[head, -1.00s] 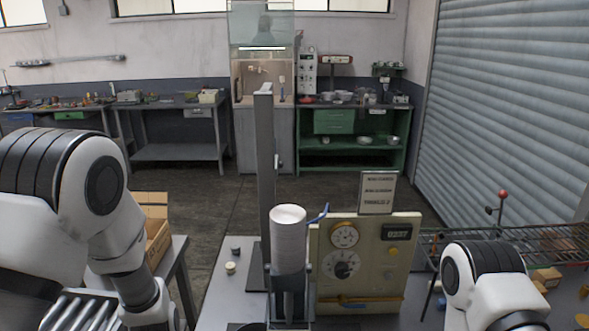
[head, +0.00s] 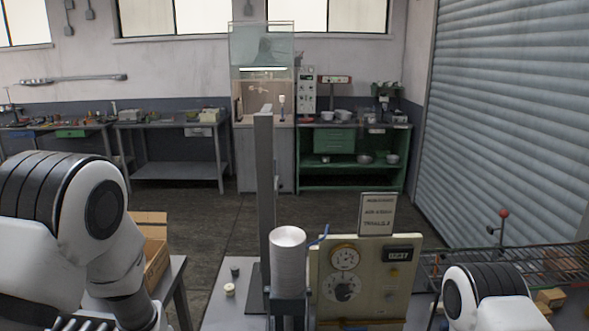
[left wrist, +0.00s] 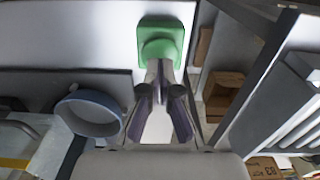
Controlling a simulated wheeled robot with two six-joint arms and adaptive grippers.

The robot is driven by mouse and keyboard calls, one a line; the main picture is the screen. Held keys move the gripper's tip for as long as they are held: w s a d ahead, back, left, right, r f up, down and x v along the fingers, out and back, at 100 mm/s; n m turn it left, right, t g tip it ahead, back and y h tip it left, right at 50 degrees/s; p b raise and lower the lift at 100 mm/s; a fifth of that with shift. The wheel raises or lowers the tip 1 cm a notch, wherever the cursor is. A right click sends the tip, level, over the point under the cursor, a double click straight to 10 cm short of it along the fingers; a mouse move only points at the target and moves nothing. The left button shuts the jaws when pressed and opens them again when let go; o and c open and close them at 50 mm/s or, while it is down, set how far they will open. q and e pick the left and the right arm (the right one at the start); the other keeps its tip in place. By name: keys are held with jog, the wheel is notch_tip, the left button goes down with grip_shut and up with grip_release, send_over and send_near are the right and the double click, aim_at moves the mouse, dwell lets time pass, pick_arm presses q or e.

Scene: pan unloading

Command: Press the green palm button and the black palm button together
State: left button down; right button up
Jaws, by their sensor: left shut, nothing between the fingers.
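The green palm button (left wrist: 160,38) stands on a light grey surface at the upper middle of the left wrist view. My left gripper (left wrist: 160,75) is shut and empty, its fingertips at the near edge of the green button in the picture. I cannot tell whether they touch it. In the head view my left arm comes in at the left, with its gripper below the frame. My right arm is at the lower right, and its gripper is out of view. I do not see a black palm button that I can make out for sure.
A press with a grey post (head: 264,200) and a pale cylinder (head: 288,262) stands in front. A cream gauge panel (head: 372,272) is to its right. A blue-grey ring (left wrist: 92,112) lies left of my left gripper. Cardboard boxes (left wrist: 225,88) are to its right.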

pick_arm(q)
jog(key=shift+f+b, duration=0.75)
jog(key=shift+f, duration=0.2)
pick_arm(e)
jog(key=shift+f, duration=0.75)
pick_arm(q)
jog(key=shift+r, duration=0.3)
pick_arm(e)
jog(key=shift+r, duration=0.3)
